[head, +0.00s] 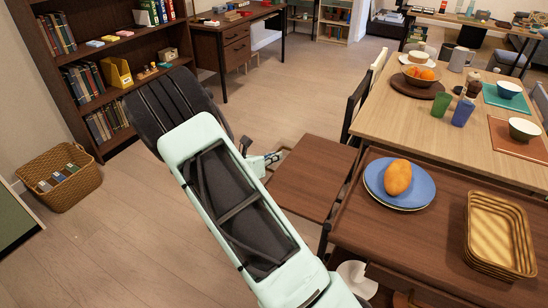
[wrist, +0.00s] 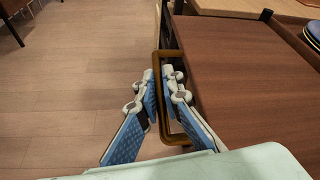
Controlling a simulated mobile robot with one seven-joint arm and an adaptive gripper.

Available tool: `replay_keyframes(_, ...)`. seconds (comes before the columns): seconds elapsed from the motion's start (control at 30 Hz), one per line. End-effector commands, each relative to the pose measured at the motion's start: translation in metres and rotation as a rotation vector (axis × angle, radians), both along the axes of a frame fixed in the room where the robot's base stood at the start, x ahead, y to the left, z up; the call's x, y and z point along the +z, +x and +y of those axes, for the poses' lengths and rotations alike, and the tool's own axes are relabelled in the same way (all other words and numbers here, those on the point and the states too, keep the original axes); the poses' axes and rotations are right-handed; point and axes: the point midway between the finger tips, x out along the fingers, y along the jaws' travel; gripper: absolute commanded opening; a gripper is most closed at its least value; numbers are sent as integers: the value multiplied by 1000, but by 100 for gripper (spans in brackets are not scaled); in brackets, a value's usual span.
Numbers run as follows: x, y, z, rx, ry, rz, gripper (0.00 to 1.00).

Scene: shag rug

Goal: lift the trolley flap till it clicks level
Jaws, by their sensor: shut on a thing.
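The trolley (head: 440,235) has a dark brown wooden top. Its flap (head: 312,176) is a brown panel standing out from the top's left side, raised near level; I cannot tell whether it is exactly level. In the wrist view the flap (wrist: 245,85) fills the right half. A brass-coloured loop handle (wrist: 178,139) is on its outer edge. My gripper (wrist: 161,88) is shut on the handle's outer bar, with one blue-padded finger on each side. In the head view my gripper (head: 264,162) is at the flap's left edge, partly hidden by my arm.
On the trolley top are a blue plate (head: 376,195) with an orange fruit and a stack of wicker trays (head: 484,262). A dining table (head: 440,125) and chairs stand behind. A bookshelf (head: 85,85) and basket (head: 88,190) are at left. The floor left of the flap is clear.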

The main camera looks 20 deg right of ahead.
Motion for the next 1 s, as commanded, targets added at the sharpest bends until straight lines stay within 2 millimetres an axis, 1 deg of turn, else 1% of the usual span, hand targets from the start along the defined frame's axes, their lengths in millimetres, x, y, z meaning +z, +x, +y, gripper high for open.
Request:
replay_keyframes(0.07,4,2,1,1,-4,-7,0)
replay_keyframes(0.1,4,2,0,0,-5,-7,10)
replay_keyframes(0.13,4,2,0,0,-5,-7,13)
replay_keyframes(0.17,4,1,0,0,-5,-7,14)
replay_keyframes(0.4,3,1,0,0,-4,-5,14)
replay_keyframes(0.53,6,-2,7,1,-3,-5,14)
replay_keyframes(0.67,14,-13,24,2,-2,-6,14)
replay_keyframes(0.8,25,-28,49,5,-2,-6,14)
replay_keyframes(1.0,39,-49,78,3,-3,-6,14)
